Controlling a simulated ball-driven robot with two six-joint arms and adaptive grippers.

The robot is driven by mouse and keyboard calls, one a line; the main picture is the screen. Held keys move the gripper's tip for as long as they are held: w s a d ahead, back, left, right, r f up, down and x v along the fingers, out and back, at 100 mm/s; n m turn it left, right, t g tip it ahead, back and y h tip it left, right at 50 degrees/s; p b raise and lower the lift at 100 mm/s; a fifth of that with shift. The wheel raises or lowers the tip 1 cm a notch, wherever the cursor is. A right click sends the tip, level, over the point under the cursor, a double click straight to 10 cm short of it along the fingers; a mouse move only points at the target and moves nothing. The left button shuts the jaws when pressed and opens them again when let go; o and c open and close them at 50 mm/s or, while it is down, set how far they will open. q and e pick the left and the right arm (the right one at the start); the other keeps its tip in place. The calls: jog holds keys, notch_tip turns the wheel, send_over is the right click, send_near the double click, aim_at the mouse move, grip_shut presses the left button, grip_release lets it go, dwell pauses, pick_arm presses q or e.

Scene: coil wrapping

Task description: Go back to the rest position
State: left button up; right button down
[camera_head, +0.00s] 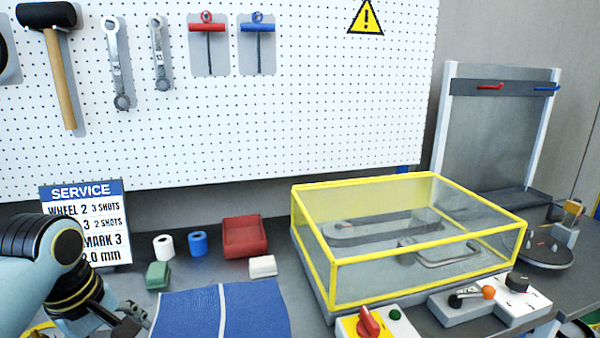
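My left arm comes in from the lower left, and its dark gripper (128,318) is low in the picture, left of the blue mat (185,312). Its fingers are small and partly cut off by the bottom edge, so I cannot tell whether they are open or hold anything. My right gripper is not in view. A white roll (164,247) and a blue roll (198,243) stand on the bench behind the mat. Both are apart from the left gripper.
A yellow-framed clear cover (333,262) stands right of the mat. Control boxes with a red knob (369,321) and a black knob (517,282) sit in front. A red bin (245,238), green block (158,275) and service sign (88,215) stand behind.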

pick_arm(q)
jog(key=s+r+m+t+y, duration=0.1)
jog(key=s+r+m, duration=0.1)
jog(key=s+m, duration=0.65)
jog(key=s+r+m+t, duration=0.15)
jog(key=s+m, duration=0.35)
jog(key=s, duration=0.7)
notch_tip(320, 180, down, 37)
jog(key=s+a+g+b, duration=0.2)
jog(key=s+b, duration=0.1)
jog(key=b, duration=0.6)
jog(key=s+f+g+b, duration=0.1)
jog(key=s+f+b, duration=0.5)
jog(key=s+f, duration=1.1)
notch_tip(320, 180, down, 4)
jog(key=shift+s+a+r, duration=0.1)
jog(key=shift+s+a, duration=0.05)
jog(key=shift+a, duration=0.2)
jog(key=shift+g, duration=0.35)
